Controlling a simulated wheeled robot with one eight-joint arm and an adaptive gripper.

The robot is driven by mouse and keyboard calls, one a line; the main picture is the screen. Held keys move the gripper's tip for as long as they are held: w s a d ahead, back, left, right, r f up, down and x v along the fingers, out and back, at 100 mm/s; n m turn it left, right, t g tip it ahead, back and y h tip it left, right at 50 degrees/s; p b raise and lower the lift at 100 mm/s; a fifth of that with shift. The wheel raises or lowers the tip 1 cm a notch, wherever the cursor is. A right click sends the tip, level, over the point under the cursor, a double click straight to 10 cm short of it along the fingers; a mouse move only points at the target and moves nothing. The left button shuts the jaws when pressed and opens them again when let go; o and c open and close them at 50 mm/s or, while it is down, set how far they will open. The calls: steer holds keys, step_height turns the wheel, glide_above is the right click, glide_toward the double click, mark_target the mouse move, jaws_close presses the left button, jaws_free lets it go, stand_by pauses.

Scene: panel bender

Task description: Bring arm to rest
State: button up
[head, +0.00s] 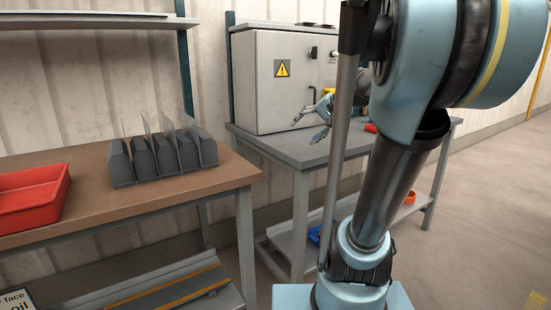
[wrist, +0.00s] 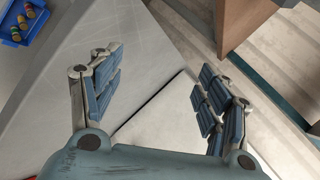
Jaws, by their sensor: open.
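My gripper (head: 322,116) is in the head view, in front of the grey cabinet and above the grey table. It points left with its fingers apart and nothing between them. Part of it is hidden behind my own arm. In the wrist view, my gripper (wrist: 155,95) shows two wide-spread fingers with blue pads. Between and beyond them are the grey table surface and a pale floor. It appears clear of the cabinet, though the exact gap cannot be told.
The grey cabinet (head: 279,85) with a yellow warning sign stands on the grey table (head: 283,148). The brown workbench (head: 120,206) at left bears a red tray (head: 32,197) and a dark slotted rack (head: 163,158). A blue bin (wrist: 24,20) shows in the wrist view. Open floor lies at right.

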steer(key=s+d+f+n+g+h, duration=0.2)
steer(key=s+d+f+h, duration=0.1)
steer(key=s+f, duration=0.9)
steer(key=s+d+f+n+g+h, duration=0.2)
steer(key=s+d+f+h, duration=0.2)
steer(key=s+f, duration=0.7)
steer(key=shift+s+d+f, duration=0.4)
steer(key=shift+d+f, duration=0.05)
steer(key=shift+f, duration=0.2)
steer(key=shift+w+f, duration=0.2)
steer(key=shift+w, duration=0.3)
